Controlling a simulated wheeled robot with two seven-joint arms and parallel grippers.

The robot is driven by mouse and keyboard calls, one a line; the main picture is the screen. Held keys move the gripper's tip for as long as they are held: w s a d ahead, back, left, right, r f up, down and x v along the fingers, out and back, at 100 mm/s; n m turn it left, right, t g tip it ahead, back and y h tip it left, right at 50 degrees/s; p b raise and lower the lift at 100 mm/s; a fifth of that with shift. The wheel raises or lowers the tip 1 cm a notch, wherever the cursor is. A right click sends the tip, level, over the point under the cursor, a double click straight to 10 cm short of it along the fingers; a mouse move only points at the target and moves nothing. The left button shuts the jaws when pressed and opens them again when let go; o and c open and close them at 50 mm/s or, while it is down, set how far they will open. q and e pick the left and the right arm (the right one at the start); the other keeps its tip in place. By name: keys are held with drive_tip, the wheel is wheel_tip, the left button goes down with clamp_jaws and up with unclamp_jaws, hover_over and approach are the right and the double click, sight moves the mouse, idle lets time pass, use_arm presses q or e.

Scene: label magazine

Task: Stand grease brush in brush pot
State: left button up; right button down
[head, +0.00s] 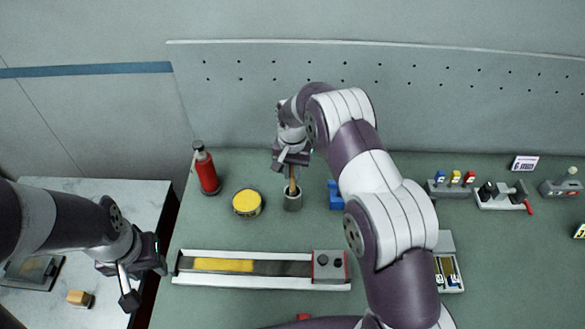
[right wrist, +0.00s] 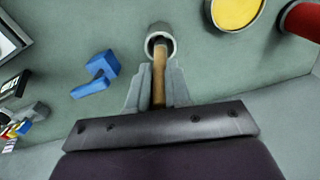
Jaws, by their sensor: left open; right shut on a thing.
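The grease brush (head: 293,181) is a thin tan-handled tool. It also shows in the right wrist view (right wrist: 158,80), between the fingers. My right gripper (head: 291,165) is shut on it, above the brush pot. The brush pot (head: 292,202) is a small grey cylinder on the green bench. In the right wrist view the pot (right wrist: 161,35) shows its round opening, and the brush's far end is at or inside that opening; its tip is hidden. The brush looks nearly upright in the head view. My left gripper (head: 134,284) is open and empty at the left, over the white side table.
A yellow tin (head: 247,203) and a red bottle (head: 206,170) stand left of the pot. A blue bracket (head: 335,196) is to its right. A long tray with a yellow strip (head: 225,265) lies in front. Several small devices stand at the right.

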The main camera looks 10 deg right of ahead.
drive_tip(key=shift+f, duration=0.15)
drive_tip(key=c, duration=1)
unclamp_jaws()
drive_tip(key=shift+r, duration=0.35)
wheel_tip(320, 180, up, 3)
drive_tip(key=shift+w+r+b, duration=0.1)
drive_tip(key=shift+b, duration=1)
wheel_tip(320, 180, up, 9)
drive_tip(key=p, duration=0.6)
